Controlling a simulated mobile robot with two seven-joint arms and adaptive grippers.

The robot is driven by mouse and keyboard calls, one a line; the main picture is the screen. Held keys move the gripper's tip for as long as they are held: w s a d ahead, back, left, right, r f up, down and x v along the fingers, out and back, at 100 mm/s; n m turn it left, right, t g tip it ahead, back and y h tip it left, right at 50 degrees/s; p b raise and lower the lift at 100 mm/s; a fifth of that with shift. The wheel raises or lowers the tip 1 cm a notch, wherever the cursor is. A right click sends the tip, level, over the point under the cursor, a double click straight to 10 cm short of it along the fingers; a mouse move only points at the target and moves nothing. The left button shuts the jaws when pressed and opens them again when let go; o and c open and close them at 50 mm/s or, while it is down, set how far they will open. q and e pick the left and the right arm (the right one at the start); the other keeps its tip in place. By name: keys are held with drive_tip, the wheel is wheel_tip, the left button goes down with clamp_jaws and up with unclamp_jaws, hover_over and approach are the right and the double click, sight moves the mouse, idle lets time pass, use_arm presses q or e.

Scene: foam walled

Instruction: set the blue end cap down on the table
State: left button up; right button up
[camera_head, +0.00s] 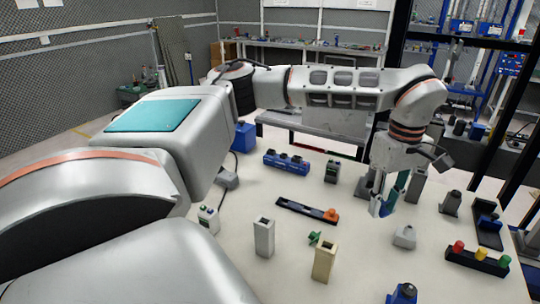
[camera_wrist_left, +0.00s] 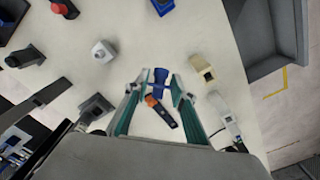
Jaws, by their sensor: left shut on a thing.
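The blue end cap (camera_wrist_left: 160,76) sits between the fingertips of my left gripper (camera_wrist_left: 158,84) in the left wrist view. The two teal-lined fingers are shut on it from both sides. In the head view my left gripper (camera_head: 385,204) points down over the right half of the white table (camera_head: 290,186). The cap is mostly hidden by the fingers there. I cannot tell whether the cap touches the table. My right gripper is in neither view.
A dark rail with an orange block (camera_head: 331,215) lies left of the gripper. A grey-white block (camera_head: 404,237) stands close in front. A beige post (camera_head: 324,260), a grey post (camera_head: 264,237) and a coloured-button strip (camera_head: 478,260) stand nearby. Bare table lies between the rail and gripper.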

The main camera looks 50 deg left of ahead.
sight(362, 267)
use_arm(q)
wheel_tip(362, 267, down, 20)
drive_tip(key=shift+r, duration=0.1)
idle(0.7)
drive_tip(key=shift+b, duration=0.3)
drive_tip(key=shift+f, duration=0.25)
drive_tip(key=o, duration=0.9)
drive_tip(key=shift+r, duration=0.1)
wheel_tip(362, 267, up, 12)
drive_tip(key=shift+r, duration=0.15)
drive_tip(key=shift+s, duration=0.1)
